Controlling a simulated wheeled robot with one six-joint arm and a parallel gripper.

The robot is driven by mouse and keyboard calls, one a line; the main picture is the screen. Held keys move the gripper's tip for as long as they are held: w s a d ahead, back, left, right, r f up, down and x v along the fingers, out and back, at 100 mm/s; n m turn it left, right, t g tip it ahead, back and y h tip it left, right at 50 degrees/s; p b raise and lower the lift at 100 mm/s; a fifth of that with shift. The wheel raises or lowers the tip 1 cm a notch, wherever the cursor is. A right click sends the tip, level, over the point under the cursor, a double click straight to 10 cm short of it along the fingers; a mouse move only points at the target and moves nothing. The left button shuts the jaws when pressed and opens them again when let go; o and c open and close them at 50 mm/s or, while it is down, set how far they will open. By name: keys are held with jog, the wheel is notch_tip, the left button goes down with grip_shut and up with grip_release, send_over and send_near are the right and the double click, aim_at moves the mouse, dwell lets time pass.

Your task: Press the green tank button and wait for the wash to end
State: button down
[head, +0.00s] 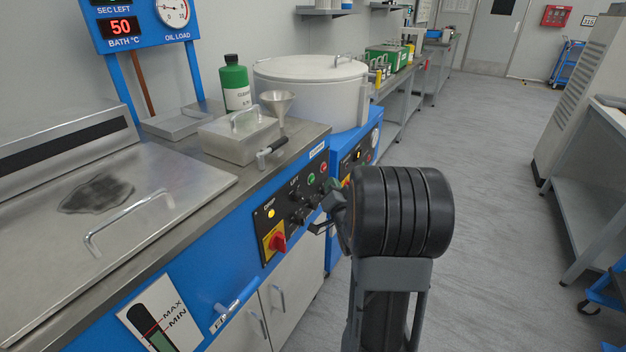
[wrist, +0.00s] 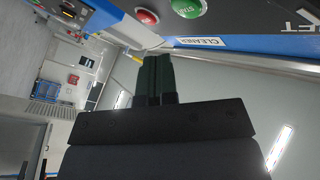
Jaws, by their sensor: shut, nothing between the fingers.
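The green button (head: 311,179) is on the black control panel (head: 290,200) at the front of the blue tank, left of a red button (head: 323,168). In the wrist view the green button (wrist: 188,7), marked START, and the red button (wrist: 147,17) are at the top edge. My gripper (wrist: 157,58) is shut and empty; its fingertips point toward the panel, with a visible gap to both buttons in the picture. In the head view my gripper (head: 332,186) is just right of the green button, partly hidden by my wrist. The tank's steel lid (head: 150,250) is closed.
A display (head: 120,27) reads 50 for bath temperature; the seconds figure above is cut off. A red-yellow switch (head: 276,243) is lower on the panel. A steel box (head: 238,138), funnel (head: 278,103) and green bottle (head: 235,83) stand on top.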

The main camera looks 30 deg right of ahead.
jog(key=shift+w+a, duration=0.3)
jog(key=shift+w, duration=0.25)
jog(key=shift+w+a, duration=0.3)
jog(key=shift+w, duration=0.25)
jog(key=shift+w+a+b, duration=0.4)
jog(key=shift+w+b, duration=0.3)
jog(key=shift+b, duration=0.15)
dwell(2.0)
dwell(0.4)
jog(key=shift+s+d, duration=0.45)
jog(key=shift+s, duration=0.3)
jog(key=shift+s+b, duration=0.1)
jog(key=shift+b, duration=0.2)
jog(key=shift+s+d, duration=0.4)
jog(key=shift+s, duration=0.3)
jog(key=shift+s+d, duration=0.35)
jog(key=shift+s, duration=0.35)
jog(key=shift+s+d, duration=0.4)
jog(key=shift+s, duration=0.3)
